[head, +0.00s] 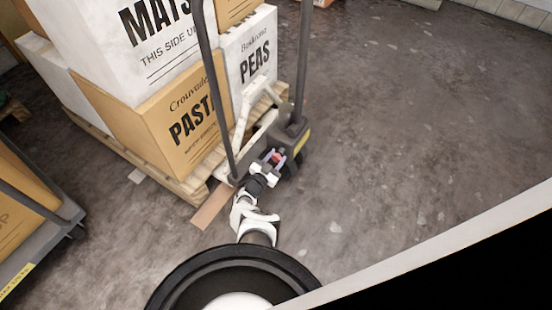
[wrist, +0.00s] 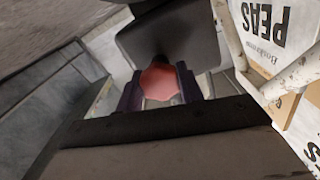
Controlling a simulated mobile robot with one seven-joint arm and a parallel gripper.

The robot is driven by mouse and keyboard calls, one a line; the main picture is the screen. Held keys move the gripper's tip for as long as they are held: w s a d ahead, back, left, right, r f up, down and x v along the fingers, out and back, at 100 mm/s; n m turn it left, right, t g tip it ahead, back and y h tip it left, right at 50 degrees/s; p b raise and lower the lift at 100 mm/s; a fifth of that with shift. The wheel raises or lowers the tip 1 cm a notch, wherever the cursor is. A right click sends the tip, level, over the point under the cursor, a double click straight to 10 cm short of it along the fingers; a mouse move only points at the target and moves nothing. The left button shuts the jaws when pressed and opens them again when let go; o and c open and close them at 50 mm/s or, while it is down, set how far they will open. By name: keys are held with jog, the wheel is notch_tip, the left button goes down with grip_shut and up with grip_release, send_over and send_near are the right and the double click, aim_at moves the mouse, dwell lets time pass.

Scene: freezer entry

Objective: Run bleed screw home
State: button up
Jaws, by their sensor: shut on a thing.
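The bleed screw (wrist: 159,83) shows in the wrist view as a pinkish-red lobed head between my two dark purple fingers. My gripper (wrist: 159,90) is shut on it. A dark grey housing (wrist: 175,35) lies right behind the screw; its shank and thread are hidden, so I cannot tell how deep it sits. In the head view my gripper (head: 275,159) is at the low front of the pallet jack (head: 262,135), with a small spot of the red screw head (head: 277,156) between the fingers.
A pallet (head: 185,187) carries boxes marked PASTA (head: 170,125), PEAS (head: 255,50) and MATS (head: 120,40), just left of the jack. The jack's dark upright bars (head: 301,70) rise beside my gripper. A loaded cart (head: 45,235) stands at left. The concrete floor (head: 420,110) at right is clear.

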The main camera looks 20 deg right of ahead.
jog(key=shift+a, duration=0.15)
jog(key=o, duration=1)
jog(key=shift+p+v, duration=2.9)
jog(key=shift+v, duration=4)
